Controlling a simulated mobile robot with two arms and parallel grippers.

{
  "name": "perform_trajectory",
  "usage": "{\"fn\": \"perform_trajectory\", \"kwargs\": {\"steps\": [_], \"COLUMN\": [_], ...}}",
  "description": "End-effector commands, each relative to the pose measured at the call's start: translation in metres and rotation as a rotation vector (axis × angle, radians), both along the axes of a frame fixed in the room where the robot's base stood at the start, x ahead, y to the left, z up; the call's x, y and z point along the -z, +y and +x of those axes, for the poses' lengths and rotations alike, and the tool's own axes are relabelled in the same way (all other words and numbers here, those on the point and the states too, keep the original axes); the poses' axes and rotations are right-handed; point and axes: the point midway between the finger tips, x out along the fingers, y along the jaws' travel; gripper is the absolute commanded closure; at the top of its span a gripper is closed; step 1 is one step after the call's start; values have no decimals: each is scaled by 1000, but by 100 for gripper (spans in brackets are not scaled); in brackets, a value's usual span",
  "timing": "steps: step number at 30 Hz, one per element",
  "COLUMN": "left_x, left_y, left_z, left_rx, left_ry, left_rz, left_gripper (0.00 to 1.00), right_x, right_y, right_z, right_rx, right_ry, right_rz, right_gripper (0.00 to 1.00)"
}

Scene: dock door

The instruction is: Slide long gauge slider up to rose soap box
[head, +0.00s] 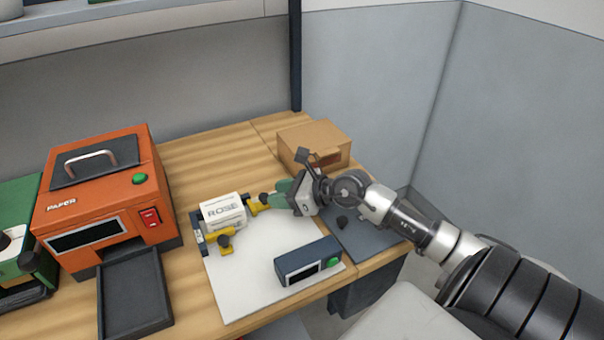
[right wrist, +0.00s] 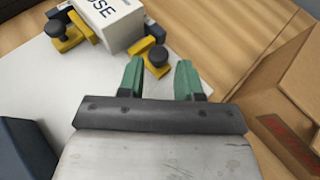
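The white rose soap box (head: 224,212) stands on a white board (head: 234,290), and its end shows in the right wrist view (right wrist: 118,28). One yellow slider with a black knob (head: 222,243) is at its near side, by a dark gauge bar (head: 197,234). Another yellow slider (head: 256,205) is at its right; which is the long gauge's slider I cannot tell for certain. My right gripper (head: 276,196) has green fingers, spread with nothing between them. In the right wrist view the second slider (right wrist: 155,66) lies just beyond the fingertips. My left gripper is out of view.
A dark blue display unit with a green button (head: 308,262) stands on the board's near right. A cardboard box (head: 314,140) is behind my right gripper. An orange paper machine (head: 105,195) and dark tray (head: 134,291) are at left. A grey mat (head: 375,232) lies at right.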

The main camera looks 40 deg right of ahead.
Motion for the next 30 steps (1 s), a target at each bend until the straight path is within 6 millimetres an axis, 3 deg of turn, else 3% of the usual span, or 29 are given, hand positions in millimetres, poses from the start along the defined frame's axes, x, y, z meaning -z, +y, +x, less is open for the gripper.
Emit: {"fn": "perform_trajectory", "kwargs": {"steps": [6, 12, 26, 30], "left_x": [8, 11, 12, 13], "left_y": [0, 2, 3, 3], "left_z": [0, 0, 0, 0], "left_rx": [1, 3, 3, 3], "left_ry": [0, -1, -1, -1], "left_rz": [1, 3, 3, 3], "left_gripper": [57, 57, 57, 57], "right_x": [-11, -22, -29, -30], "right_y": [-20, -32, -38, -35], "right_z": [-32, -52, -61, -59], "right_rx": [2, 2, 1, -15], "right_ry": [4, 2, -1, 2], "right_rz": [-1, 0, 0, -4], "right_gripper": [66, 66, 66, 82]}}
